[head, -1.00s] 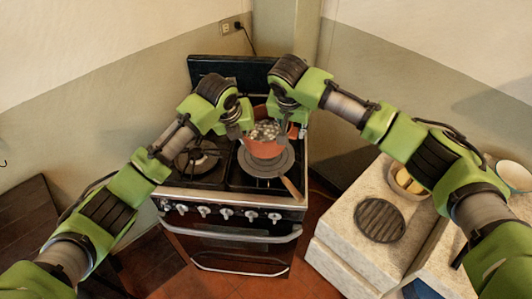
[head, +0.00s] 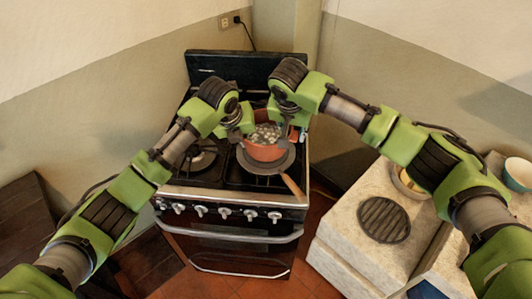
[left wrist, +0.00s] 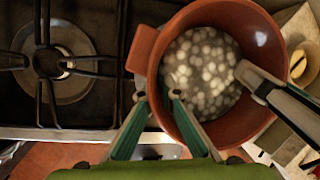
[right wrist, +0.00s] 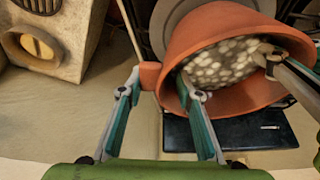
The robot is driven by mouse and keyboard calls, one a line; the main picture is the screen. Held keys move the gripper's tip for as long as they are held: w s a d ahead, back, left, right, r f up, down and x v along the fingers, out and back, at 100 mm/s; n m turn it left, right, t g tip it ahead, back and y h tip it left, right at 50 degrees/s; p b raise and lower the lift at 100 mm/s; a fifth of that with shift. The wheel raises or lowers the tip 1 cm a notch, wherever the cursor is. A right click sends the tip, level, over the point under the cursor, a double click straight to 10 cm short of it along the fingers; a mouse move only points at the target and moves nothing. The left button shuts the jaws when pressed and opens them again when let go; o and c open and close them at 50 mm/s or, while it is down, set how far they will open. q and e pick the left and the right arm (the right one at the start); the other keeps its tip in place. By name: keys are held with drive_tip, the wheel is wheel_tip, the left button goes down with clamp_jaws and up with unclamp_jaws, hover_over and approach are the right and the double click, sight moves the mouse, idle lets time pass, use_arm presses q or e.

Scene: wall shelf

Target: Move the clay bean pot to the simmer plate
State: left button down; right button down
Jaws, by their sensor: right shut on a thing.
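The clay bean pot (head: 264,152) is reddish-brown and full of pale beans in liquid. It is over the grey simmer plate (head: 287,165) on the front right burner; I cannot tell whether its base touches. My left gripper (head: 240,128) is at the pot's left side. In the left wrist view its fingers (left wrist: 157,97) are apart on either side of the pot's wall, near a lug; whether they press on it is unclear. My right gripper (right wrist: 163,88) is shut on the pot's right side. The pot (right wrist: 215,22) looks tilted in the right wrist view only through the camera angle.
The simmer plate's wooden handle (head: 292,187) points to the front right. An empty burner (head: 200,158) is to the left on the stove. A ridged dark trivet (head: 384,220) lies on the stone counter (head: 335,222) at the right. A white-rimmed bowl (head: 518,174) stands beyond it.

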use_arm(q)
drive_tip(key=shift+f+b, duration=0.3)
drive_tip(key=shift+b, duration=0.25)
use_arm(e)
drive_tip(key=shift+d+f, duration=0.55)
drive_tip(key=shift+f, duration=0.35)
use_arm(q)
drive_tip(key=c, duration=2.4)
unclamp_jaws()
drive_tip(key=shift+a, duration=0.1)
use_arm(e)
drive_tip(key=c, duration=1.6)
unclamp_jaws()
use_arm(q)
drive_tip(key=shift+o, duration=0.6)
drive_tip(key=shift+s+f, duration=0.1)
drive_tip(key=shift+f, duration=0.05)
use_arm(e)
drive_tip(key=shift+o, duration=0.7)
drive_tip(key=shift+a+r, duration=0.2)
drive_tip(key=shift+a+r, duration=0.15)
drive_tip(key=shift+a, duration=0.05)
use_arm(q)
drive_tip(key=v, duration=1.2)
use_arm(e)
drive_tip(key=v, duration=1.2)
drive_tip(key=shift+a, duration=0.1)
